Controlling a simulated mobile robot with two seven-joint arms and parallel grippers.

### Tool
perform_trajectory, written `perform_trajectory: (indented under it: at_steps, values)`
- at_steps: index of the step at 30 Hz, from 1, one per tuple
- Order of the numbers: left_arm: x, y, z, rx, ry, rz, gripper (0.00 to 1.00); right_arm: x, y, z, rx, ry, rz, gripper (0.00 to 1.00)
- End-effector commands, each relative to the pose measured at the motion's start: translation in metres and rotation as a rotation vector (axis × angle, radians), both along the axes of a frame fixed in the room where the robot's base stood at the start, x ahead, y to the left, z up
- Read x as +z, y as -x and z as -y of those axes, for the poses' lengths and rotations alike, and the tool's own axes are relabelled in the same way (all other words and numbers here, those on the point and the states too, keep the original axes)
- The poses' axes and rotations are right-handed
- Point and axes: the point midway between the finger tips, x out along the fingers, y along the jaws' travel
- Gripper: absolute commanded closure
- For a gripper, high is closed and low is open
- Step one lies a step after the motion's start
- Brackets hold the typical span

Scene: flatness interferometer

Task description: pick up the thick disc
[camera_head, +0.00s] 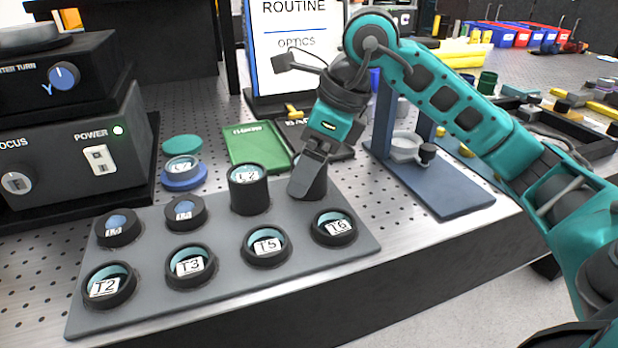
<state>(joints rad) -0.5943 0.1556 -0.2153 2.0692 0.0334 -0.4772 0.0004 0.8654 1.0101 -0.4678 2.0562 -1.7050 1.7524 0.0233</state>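My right gripper (308,176) reaches in from the right and points down at the tall dark holder (318,188) at the back right of the grey tray (215,232). Its fingers cover much of that holder, and I cannot tell whether they are open, or whether they grip anything. A second tall holder (249,197) to its left carries a pale labelled disc (248,173). Low black rings labelled T2 (108,286), T3 (190,267), T5 (266,247) and T6 (335,227) hold pale teal discs along the front. No label names the thick disc. My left gripper is out of view.
Two smaller dark holders (117,229) (184,213) stand at the tray's back left. A disc stack on a blue base (184,178) stands behind them. A green booklet (255,144) lies behind the tray; a blue stand (440,185) is right. A control box (75,145) is left.

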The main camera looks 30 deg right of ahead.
Motion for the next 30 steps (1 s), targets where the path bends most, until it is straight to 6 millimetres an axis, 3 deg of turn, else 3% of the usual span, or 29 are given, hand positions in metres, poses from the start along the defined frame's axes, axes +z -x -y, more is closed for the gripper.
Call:
perform_trajectory:
  at_steps: [4, 12, 30]
  values:
    - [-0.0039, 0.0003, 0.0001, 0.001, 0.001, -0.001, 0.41, -0.014, -0.0037, -0.0039, 0.0, -0.001, -0.001, 0.12]
    - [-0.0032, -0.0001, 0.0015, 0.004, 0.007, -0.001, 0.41, -0.0147, -0.0042, -0.0044, 0.0, 0.0, 0.0, 0.14]
    - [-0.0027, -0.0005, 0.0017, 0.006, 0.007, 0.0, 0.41, -0.0143, -0.0041, -0.0042, 0.0, 0.0, 0.0, 0.71]
